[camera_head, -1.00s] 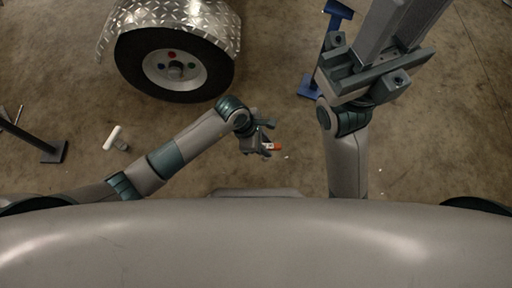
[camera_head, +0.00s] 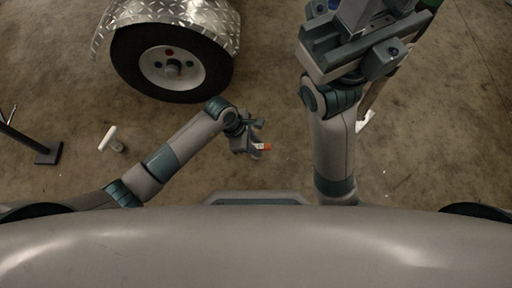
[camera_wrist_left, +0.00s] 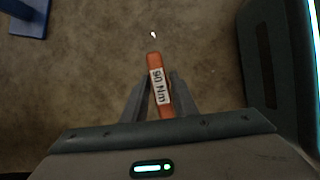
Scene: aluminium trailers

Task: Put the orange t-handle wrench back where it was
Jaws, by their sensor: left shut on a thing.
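The orange t-handle wrench (camera_wrist_left: 154,62) is in my left gripper (camera_wrist_left: 158,95). In the left wrist view its orange shaft, with a white "90 Nm" label, stands out between the two fingers. In the head view the left gripper (camera_head: 257,139) is above the floor near the middle, and a short orange end of the wrench (camera_head: 266,146) shows. The rest of the wrench is hidden. My right arm reaches forward at the right, and its fingertips are not clearly in view.
A trailer wheel (camera_head: 172,63) with coloured nuts stands at the upper left under a diamond-plate fender (camera_head: 180,10). A white t-handle tool (camera_head: 111,139) stands on the floor at the left, near a dark stand base (camera_head: 48,152). The floor in the middle is clear.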

